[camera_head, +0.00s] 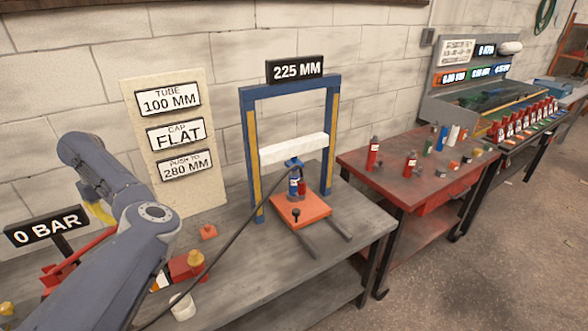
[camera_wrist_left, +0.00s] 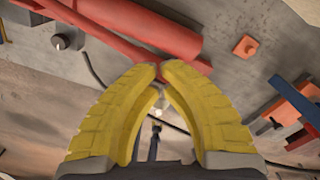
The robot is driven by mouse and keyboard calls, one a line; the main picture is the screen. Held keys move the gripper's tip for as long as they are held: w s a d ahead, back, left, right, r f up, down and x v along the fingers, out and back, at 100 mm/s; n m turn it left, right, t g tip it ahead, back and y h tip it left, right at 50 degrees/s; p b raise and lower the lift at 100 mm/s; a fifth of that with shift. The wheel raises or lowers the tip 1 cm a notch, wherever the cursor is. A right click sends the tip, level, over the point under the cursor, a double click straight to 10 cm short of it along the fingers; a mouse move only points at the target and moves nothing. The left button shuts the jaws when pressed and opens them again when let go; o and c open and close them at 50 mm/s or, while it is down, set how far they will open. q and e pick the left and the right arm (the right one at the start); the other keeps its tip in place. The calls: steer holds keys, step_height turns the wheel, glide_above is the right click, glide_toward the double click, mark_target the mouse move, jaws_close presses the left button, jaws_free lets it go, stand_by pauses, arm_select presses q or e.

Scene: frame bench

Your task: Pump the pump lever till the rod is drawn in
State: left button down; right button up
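The red pump stands at the left of the bench, partly hidden behind my left arm. Its red lever (camera_head: 84,247) slopes up toward my arm. In the left wrist view the thin red lever (camera_wrist_left: 98,34) runs beside the thicker red pump cylinder (camera_wrist_left: 165,28). My left gripper (camera_wrist_left: 159,70) has its yellow fingertips almost together at the lever; whether they touch it is unclear. In the head view a finger shows behind the arm. The red-and-blue cylinder with its rod (camera_head: 296,181) stands upright in the blue press frame (camera_head: 247,150). My right gripper is out of view.
The gauge sign (camera_head: 46,228) reads 0 BAR and the frame's sign (camera_head: 295,69) reads 225 MM. A board (camera_head: 207,110) says push to 280 MM. A black hose (camera_head: 237,235) crosses the bench. A red table (camera_head: 400,175) with small parts stands at the right.

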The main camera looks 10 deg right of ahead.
arm_select(q)
steer(key=shift+f, duration=0.1)
stand_by(2.4)
stand_by(0.8)
steer(key=shift+f, duration=4.95)
steer(key=shift+r, duration=5.1)
steer(key=shift+r, duration=2.4)
